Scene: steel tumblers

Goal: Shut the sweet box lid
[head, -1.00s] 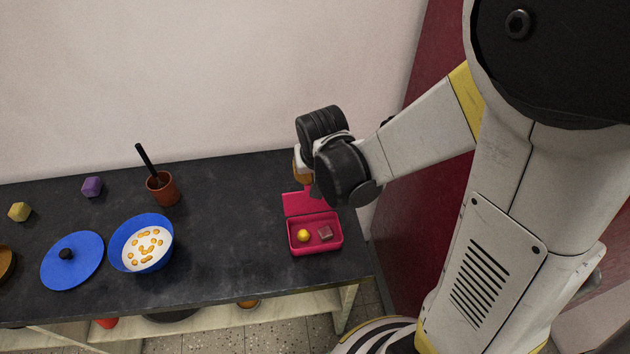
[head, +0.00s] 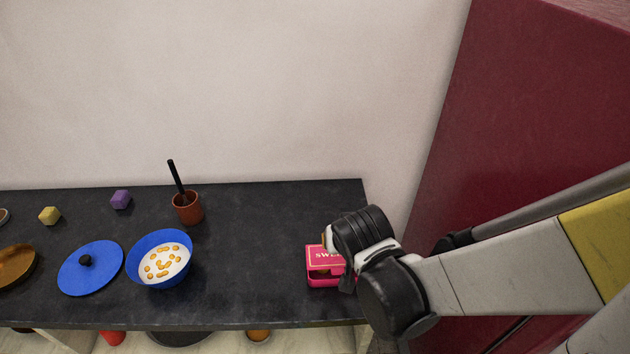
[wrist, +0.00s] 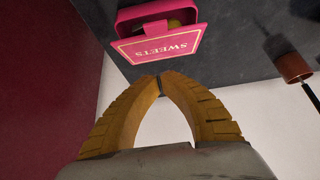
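The pink sweet box (head: 318,281) stands near the right end of the dark counter. Its lid (head: 318,256), lettered SWEETS, is tilted partway down over the box, with a dark gap still showing under it. In the wrist view the lid (wrist: 160,46) shows its lettered face, and a bit of a yellow sweet (wrist: 174,22) shows inside the box. My gripper (wrist: 159,82) has its yellow fingertips together with nothing between them, close to the lid's lettered side. In the head view my wrist hides the right part of the box, and I cannot tell whether the fingers touch the lid.
A blue bowl of white food (head: 160,262), a blue lid (head: 88,270) and a brown pot with a black-handled tool (head: 188,208) stand to the left. Counter between bowl and box is clear. A dark red panel (head: 530,130) rises at right.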

